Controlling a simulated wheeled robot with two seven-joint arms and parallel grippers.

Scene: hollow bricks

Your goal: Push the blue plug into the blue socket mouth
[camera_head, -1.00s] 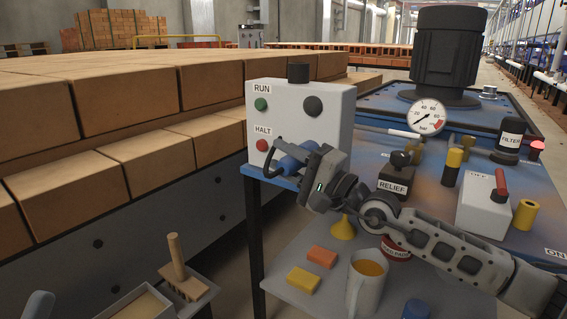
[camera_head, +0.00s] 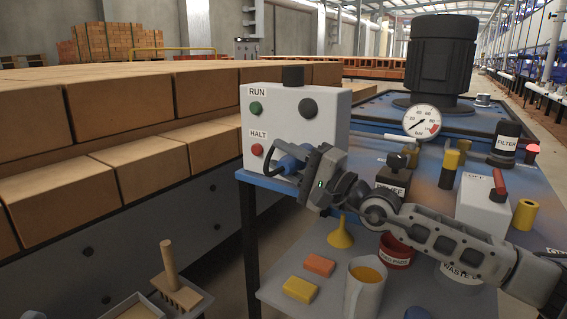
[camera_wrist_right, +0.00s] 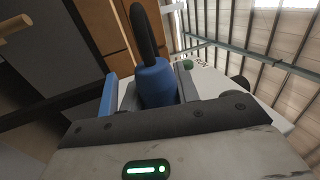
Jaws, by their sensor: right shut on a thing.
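The blue plug (camera_head: 289,162) is in my right gripper (camera_head: 297,164), in front of the lower right of the grey RUN/HALT box. The gripper is shut on it. A black cable loops from the plug. In the right wrist view the blue plug (camera_wrist_right: 156,84) sits between the fingers of the right gripper (camera_wrist_right: 158,95), with the black cable (camera_wrist_right: 144,35) running up from it. I cannot make out a blue socket mouth in either view. My left gripper is not in view.
The RUN/HALT box (camera_head: 294,110) stands on the blue bench (camera_head: 262,180). A RELIEF block (camera_head: 393,178), a gauge (camera_head: 422,122) and a white box with a red lever (camera_head: 482,205) are close right. A lower shelf holds a mug (camera_head: 365,290) and a funnel (camera_head: 341,236). Bricks (camera_head: 60,200) line the left.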

